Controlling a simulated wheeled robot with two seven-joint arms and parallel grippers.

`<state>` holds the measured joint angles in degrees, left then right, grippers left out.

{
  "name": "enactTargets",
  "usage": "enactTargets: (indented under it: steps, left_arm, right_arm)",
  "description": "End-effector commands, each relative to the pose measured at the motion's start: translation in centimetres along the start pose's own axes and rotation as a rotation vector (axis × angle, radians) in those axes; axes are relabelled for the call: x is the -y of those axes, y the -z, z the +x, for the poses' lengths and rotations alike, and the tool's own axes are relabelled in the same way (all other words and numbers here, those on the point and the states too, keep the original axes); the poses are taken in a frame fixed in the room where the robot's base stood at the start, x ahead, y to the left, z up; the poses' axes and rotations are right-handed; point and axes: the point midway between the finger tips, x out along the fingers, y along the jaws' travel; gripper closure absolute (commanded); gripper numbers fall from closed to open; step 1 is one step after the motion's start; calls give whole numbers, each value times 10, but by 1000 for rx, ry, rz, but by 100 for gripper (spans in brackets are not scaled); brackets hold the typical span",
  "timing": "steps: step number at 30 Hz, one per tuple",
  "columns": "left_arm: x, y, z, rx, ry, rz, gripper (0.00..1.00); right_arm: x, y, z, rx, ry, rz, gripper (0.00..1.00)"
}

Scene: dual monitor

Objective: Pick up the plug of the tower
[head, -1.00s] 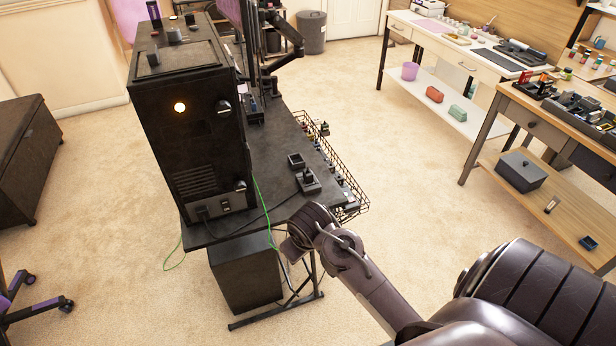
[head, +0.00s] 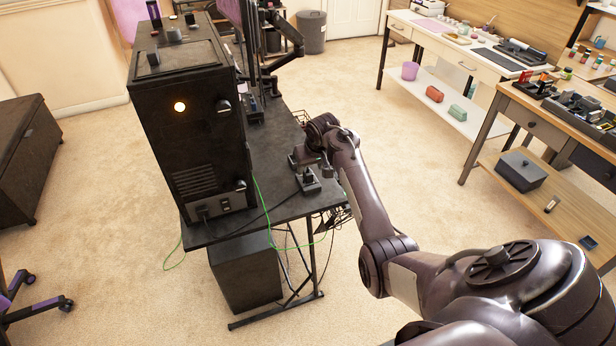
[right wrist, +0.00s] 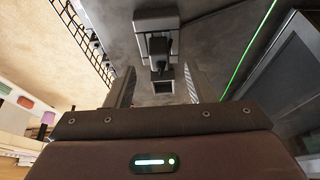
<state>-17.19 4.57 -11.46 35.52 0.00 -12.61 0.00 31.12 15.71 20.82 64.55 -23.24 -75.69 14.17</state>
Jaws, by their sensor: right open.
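The black tower (head: 190,130) stands on the dark desk. A black cord runs from its lower front across the desktop to a black plug (head: 308,174), which stands upright in a small dark socket block (head: 312,187). In the right wrist view the plug (right wrist: 158,52) and its grey block (right wrist: 155,22) show beyond my fingers. My right gripper (head: 298,160) is over the desk beside the plug. In the wrist view its fingers (right wrist: 159,88) are apart, with nothing held. My left gripper is not in view.
A small square open holder (right wrist: 163,87) lies between my fingers in the wrist view. A green cable (right wrist: 248,50) runs beside the tower. A wire basket (right wrist: 88,38) hangs on the desk's edge. Monitor arms (head: 285,40) stand at the back.

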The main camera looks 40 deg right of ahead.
Motion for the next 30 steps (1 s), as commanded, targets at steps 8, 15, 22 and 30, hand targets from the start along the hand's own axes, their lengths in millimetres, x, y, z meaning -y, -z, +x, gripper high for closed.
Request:
enactTargets:
  steps: [8, 15, 22, 30]
  left_arm:
    - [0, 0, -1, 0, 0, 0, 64]
    - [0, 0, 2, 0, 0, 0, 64]
    - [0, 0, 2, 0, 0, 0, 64]
    - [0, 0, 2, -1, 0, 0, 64]
  right_arm:
    - [-2, 1, 34, 2, -2, 0, 51]
    - [-1, 1, 52, -1, -2, 0, 51]
    - [-1, 1, 52, -1, -2, 0, 54]
    - [-1, 1, 51, -1, -2, 0, 89]
